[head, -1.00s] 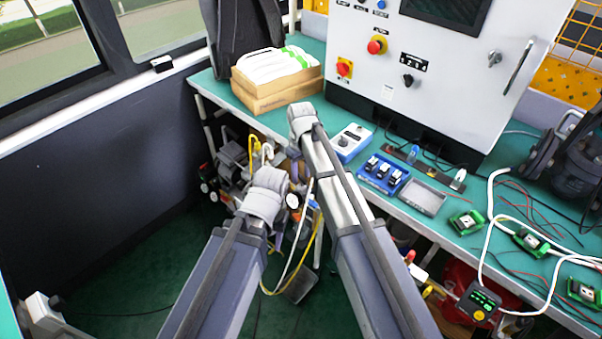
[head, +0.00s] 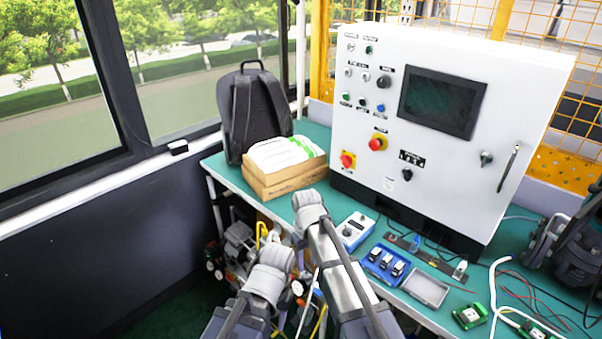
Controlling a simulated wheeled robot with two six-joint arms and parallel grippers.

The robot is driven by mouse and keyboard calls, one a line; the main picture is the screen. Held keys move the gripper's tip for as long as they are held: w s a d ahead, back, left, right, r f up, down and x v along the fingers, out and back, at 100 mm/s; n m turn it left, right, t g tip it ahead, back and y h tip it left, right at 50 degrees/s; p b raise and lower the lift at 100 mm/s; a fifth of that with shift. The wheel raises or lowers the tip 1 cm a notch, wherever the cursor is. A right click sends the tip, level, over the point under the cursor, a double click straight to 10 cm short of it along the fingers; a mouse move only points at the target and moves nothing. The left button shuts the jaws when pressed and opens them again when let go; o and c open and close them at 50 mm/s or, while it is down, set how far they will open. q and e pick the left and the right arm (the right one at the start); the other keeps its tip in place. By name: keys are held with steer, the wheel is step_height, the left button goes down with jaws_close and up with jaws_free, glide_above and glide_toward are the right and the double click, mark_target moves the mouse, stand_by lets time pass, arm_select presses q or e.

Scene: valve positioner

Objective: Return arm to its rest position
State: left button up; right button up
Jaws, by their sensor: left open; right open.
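My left arm's grey end (head: 268,272) is low in the head view, in front of the bench's front edge. My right arm's grey end (head: 309,212) is higher, in front of the edge and left of a blue and white box. Both arms look empty. The fingers are mostly hidden behind the arm ends, and both grippers are open. Cables and small parts below the bench show behind the arms.
The green bench (head: 318,137) holds a white control cabinet (head: 435,180), a cardboard box (head: 287,180), a dark backpack (head: 258,110), the blue and white box (head: 356,230), a blue tray (head: 372,265), a grey tray (head: 425,289) and green modules (head: 469,316). Windows and a dark wall stand left.

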steer(key=s+d+r+m+p, duration=0.1)
steer(key=s+r, duration=0.1)
steer(key=s, duration=0.7)
steer(key=s+d+r+m+h+p, duration=0.1)
steer(key=s+r+p, duration=0.1)
steer(key=s, duration=0.7)
steer(key=shift+d, duration=0.25)
stand_by(0.6)
step_height(320, 180, down, 56)
steer(key=b, duration=5.6)
steer(key=shift+f+b, duration=0.25)
steer(key=shift+b, duration=0.05)
steer(key=shift+w, duration=0.1)
